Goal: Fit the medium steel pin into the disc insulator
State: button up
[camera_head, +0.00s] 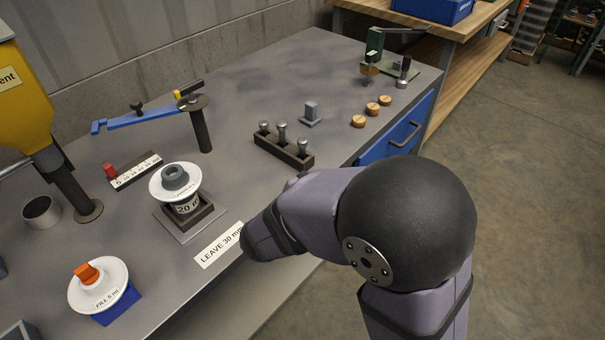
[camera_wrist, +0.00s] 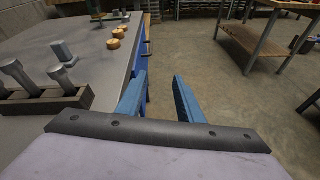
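Three steel pins stand in a dark rack (camera_head: 270,148): a left pin (camera_head: 264,127), a middle pin (camera_head: 281,131) and a right pin (camera_head: 302,146). Their sizes look close, so I cannot tell which is the medium one. The rack (camera_wrist: 45,104) also shows at the left of the wrist view. A white disc insulator (camera_head: 160,190) with a grey socketed cap (camera_head: 175,177) sits on a square stand labelled 20. My gripper (camera_wrist: 158,82) is open and empty, its blue fingers apart, to the right of the rack. In the head view my arm hides it.
A second white disc (camera_head: 78,293) with an orange plug sits on a blue block at front left. A blue lever arm on a post (camera_head: 203,130) stands behind the insulator. A grey block (camera_head: 311,112) and wooden discs (camera_head: 372,108) lie beyond the rack. A LEAVE 30 mm label marks the front edge.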

aim_at(301, 153)
jog(key=w+a+n+t+y+b, duration=0.1)
jog(key=a+n+t, duration=0.1)
jog(key=a, duration=0.2)
jog(key=w+a+n+t+y+b, duration=0.1)
jog(key=a+n+t, duration=0.1)
jog(key=a, duration=0.2)
jog(key=w+a+n+t+y+b, duration=0.1)
jog(key=w+a+n+t, duration=0.1)
jog(key=a+n, duration=0.1)
jog(key=shift+a+y+b, duration=0.4)
jog(key=shift+a, duration=0.4)
jog(key=x, duration=0.6)
jog(key=shift+w+d+r, duration=0.1)
jog(key=shift+w+d, duration=0.1)
jog(key=shift+w, duration=0.15)
jog(key=shift+r+x, duration=0.15)
jog(key=shift+x, duration=1.2)
jog(key=shift+r+x, duration=0.1)
jog(key=shift+x, duration=1.2)
grip_shut()
